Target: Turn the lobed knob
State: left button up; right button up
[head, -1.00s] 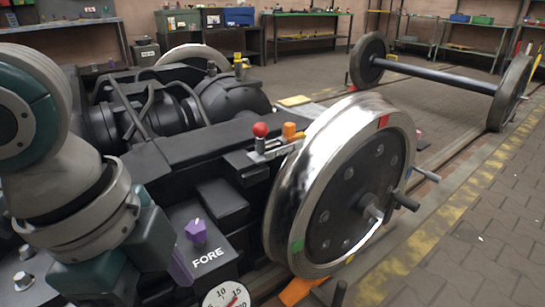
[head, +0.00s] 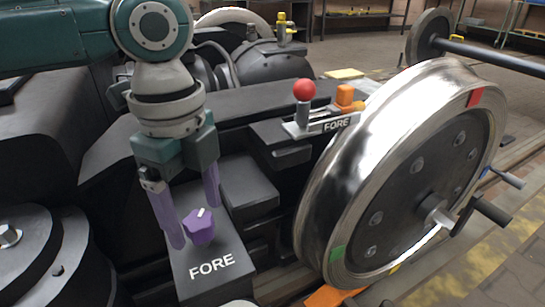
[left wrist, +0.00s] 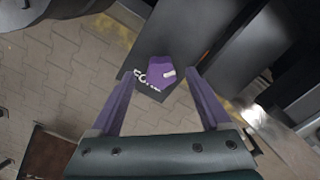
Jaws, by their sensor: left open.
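The purple lobed knob (head: 201,228) sits on a dark box (head: 212,268) marked FORE. A white pointer mark shows on its top, leaning to the upper right in the head view. My left gripper (head: 195,226) is open, its two purple fingers pointing down around the knob. In the left wrist view the knob (left wrist: 160,71) lies between the fingertips (left wrist: 163,71), with a gap visible on each side. Whether the tips reach down beside the knob or stop just above it, I cannot tell. My right gripper is not in view.
A lever with a red ball (head: 304,90) and an orange block (head: 345,96) stand on a second FORE plate behind. A large shiny wheel (head: 330,180) with a crank handle stands to the right. Paved floor lies beyond it.

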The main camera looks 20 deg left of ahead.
pick_arm(q)
jog(key=shift+f, duration=0.4)
jog(key=shift+r, duration=0.1)
grip_shut()
dwell(0.3)
